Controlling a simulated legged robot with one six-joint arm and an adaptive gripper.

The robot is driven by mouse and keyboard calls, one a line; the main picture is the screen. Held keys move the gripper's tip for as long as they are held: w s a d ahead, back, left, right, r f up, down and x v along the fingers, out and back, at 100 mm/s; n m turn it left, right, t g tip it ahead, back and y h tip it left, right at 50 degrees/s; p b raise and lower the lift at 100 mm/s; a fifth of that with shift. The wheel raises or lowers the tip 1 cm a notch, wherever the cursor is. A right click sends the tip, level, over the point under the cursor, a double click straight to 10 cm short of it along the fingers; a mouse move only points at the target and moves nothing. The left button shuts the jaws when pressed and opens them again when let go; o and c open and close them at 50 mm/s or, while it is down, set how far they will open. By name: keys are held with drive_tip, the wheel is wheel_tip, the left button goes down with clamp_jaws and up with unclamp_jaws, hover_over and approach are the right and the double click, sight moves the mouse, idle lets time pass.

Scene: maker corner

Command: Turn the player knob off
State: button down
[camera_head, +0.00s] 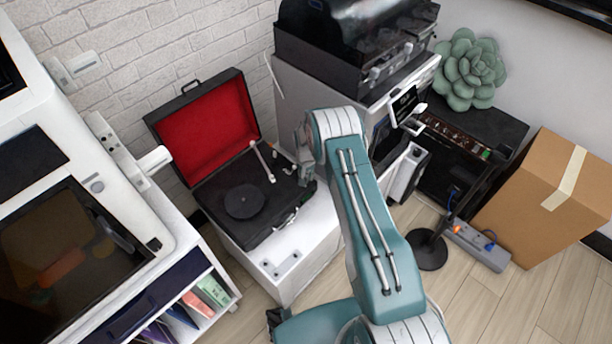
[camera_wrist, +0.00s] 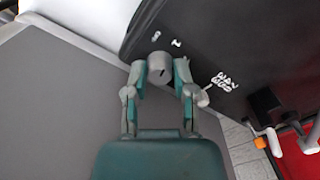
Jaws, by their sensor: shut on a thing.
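The record player (camera_head: 245,195) is an open black case with a red-lined lid, standing on a white cabinet. In the wrist view, its grey round knob (camera_wrist: 159,66) sits on the black panel, with a short dark mark on its face. Two small white marks (camera_wrist: 166,39) are printed beside it; they are too small to read surely. My gripper (camera_wrist: 160,76) has one finger on each side of the knob and is shut on it. In the head view, my gripper (camera_head: 306,166) is at the player's right side, and the knob is hidden there.
A black turntable platter (camera_head: 245,201) and a pale tonearm (camera_head: 262,162) lie on the player's deck. A grey machine cabinet with a black unit (camera_head: 350,50) stands close behind my arm. A cardboard box (camera_head: 550,195) and power strip (camera_head: 478,247) are at the right.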

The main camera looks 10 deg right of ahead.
sight(306, 176)
drive_tip(key=n, duration=0.5)
drive_tip(key=shift+f+n, duration=0.1)
drive_tip(key=shift+n, duration=0.2)
idle(0.4)
drive_tip(key=shift+c, duration=2.2)
unclamp_jaws()
drive_tip(key=shift+a, duration=0.1)
wheel_tip(306, 176, up, 12)
drive_tip(key=shift+w, duration=0.1)
